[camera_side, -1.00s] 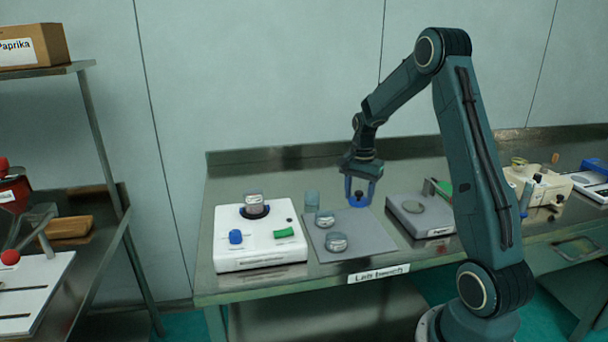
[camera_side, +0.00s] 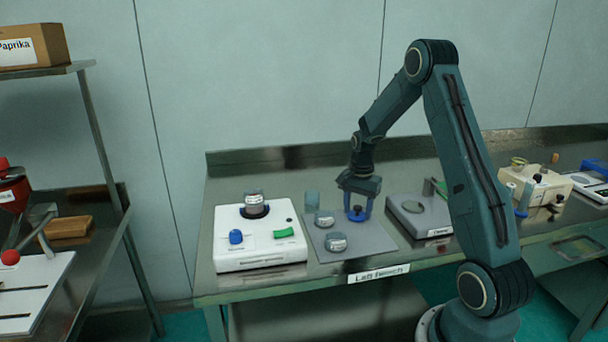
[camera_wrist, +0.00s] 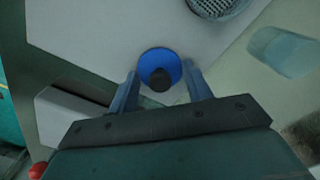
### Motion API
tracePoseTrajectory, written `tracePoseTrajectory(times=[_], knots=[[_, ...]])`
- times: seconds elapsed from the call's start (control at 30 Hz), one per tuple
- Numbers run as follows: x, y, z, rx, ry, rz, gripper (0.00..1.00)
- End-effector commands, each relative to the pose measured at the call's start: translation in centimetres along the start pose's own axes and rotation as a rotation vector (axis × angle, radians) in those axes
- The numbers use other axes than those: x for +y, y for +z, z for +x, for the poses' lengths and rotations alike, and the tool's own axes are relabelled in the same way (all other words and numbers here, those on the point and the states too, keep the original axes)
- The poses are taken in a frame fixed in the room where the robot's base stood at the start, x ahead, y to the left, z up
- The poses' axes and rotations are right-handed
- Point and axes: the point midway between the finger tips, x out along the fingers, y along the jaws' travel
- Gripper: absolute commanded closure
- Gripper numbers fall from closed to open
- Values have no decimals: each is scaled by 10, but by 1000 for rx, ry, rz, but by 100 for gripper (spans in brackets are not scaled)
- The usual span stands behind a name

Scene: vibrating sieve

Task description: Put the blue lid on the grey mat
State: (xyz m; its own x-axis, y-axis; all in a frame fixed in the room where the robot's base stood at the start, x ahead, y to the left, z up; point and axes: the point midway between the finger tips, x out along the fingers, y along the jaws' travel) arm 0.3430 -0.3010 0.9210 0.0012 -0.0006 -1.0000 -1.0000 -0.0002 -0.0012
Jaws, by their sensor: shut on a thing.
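The blue lid (camera_wrist: 158,62) is round with a dark knob and sits between my gripper's two blue fingers in the wrist view. In the side view my gripper (camera_side: 357,208) is shut on the lid (camera_side: 358,215), low over the right part of the grey mat (camera_side: 356,241). The mat also fills the middle of the wrist view (camera_wrist: 95,35). I cannot tell whether the lid touches the mat.
Two round sieve pieces (camera_side: 336,242) (camera_side: 325,218) lie on the mat, with a clear jar (camera_side: 312,200) behind. The white machine (camera_side: 258,247) stands left, a grey device (camera_side: 418,213) right. The mat's front right part is clear.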

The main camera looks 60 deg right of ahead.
Motion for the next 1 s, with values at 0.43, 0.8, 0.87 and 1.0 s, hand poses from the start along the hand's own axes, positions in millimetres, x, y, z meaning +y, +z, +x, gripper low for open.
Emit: tracePoseTrajectory(times=[0.43,0.8,0.87,1.0], knots=[[0,0,2,0,0,0,29],[0,0,-5,1,-1,0,29],[0,0,-10,1,-1,0,29],[-1,-1,-26,3,-3,0,29]])
